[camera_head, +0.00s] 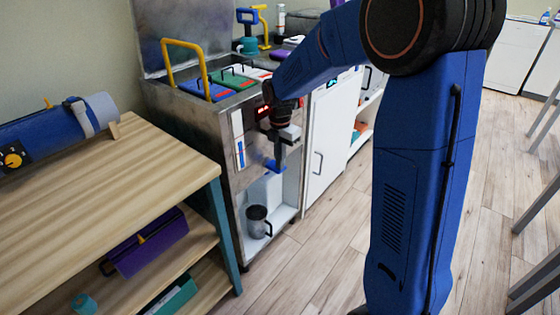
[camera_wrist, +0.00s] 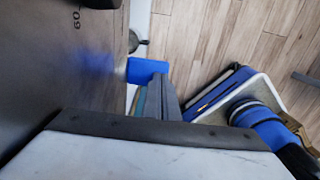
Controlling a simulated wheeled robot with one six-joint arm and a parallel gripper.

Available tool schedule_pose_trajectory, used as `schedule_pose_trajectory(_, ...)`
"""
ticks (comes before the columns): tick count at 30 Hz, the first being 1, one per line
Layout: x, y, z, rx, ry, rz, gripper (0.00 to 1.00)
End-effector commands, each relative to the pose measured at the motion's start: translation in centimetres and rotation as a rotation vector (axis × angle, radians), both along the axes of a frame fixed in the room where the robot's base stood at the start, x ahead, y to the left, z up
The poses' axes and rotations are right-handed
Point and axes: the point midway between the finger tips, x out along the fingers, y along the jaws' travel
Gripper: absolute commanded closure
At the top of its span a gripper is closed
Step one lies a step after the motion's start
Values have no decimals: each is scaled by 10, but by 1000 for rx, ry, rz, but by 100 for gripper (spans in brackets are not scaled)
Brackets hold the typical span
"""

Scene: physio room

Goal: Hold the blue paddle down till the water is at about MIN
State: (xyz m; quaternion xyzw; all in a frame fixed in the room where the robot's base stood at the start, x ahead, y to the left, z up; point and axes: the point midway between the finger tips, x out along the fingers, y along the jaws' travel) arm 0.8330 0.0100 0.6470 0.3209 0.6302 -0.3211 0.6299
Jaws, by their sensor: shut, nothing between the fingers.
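The blue paddle (camera_head: 270,164) sticks out from the front of the steel unit (camera_head: 217,125), above a recess. It also shows in the wrist view (camera_wrist: 147,70). My gripper (camera_head: 279,166) is shut and empty, pointing down, with its fingertips at the paddle. In the wrist view my gripper (camera_wrist: 165,90) overlaps the paddle's edge; I cannot tell if they touch. A white level gauge (camera_head: 239,140) on the unit's front holds a blue column reaching roughly its middle; its marks are too small to read. A grey mug (camera_head: 257,221) stands in the recess below the paddle.
A wooden bench (camera_head: 110,185) with lower shelves stands close on the left. A yellow rail (camera_head: 187,55) and coloured lids (camera_head: 233,80) are on the unit's top. A white cabinet (camera_head: 328,140) adjoins on the right. The wooden floor (camera_head: 325,240) in front is clear.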

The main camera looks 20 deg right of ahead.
Motion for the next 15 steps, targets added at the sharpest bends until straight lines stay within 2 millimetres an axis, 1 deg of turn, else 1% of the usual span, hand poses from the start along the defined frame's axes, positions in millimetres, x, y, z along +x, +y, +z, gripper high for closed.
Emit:
schedule_pose_trajectory(8,-1,-1,-1,10,-11,-1,100)
schedule_pose_trajectory(15,-6,-4,-9,92,-120,-2,100)
